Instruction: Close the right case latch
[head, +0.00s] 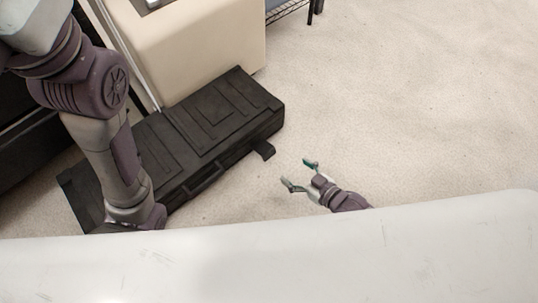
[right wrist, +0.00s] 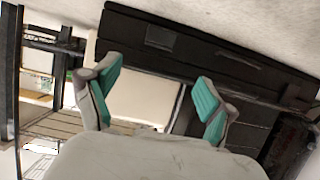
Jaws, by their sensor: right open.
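A long black case (head: 215,118) lies closed on the floor in the head view, with ribbed panels on its lid and a handle (head: 205,181) on its front side. The right latch (head: 265,151) sticks out from the front side near the case's right end, swung away from the body. My right gripper (head: 296,172) is open and empty, a little right of and below the latch in the picture, apart from it. Its two teal-padded fingers stand wide apart in the right wrist view (right wrist: 156,92). My left arm crosses over the case's left part; its gripper is hidden.
A beige cabinet (head: 205,50) stands right behind the case. A dark wire rack (head: 287,10) is at the top. The pale floor (head: 400,110) to the right is clear. Dark furniture (head: 30,150) stands at the left.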

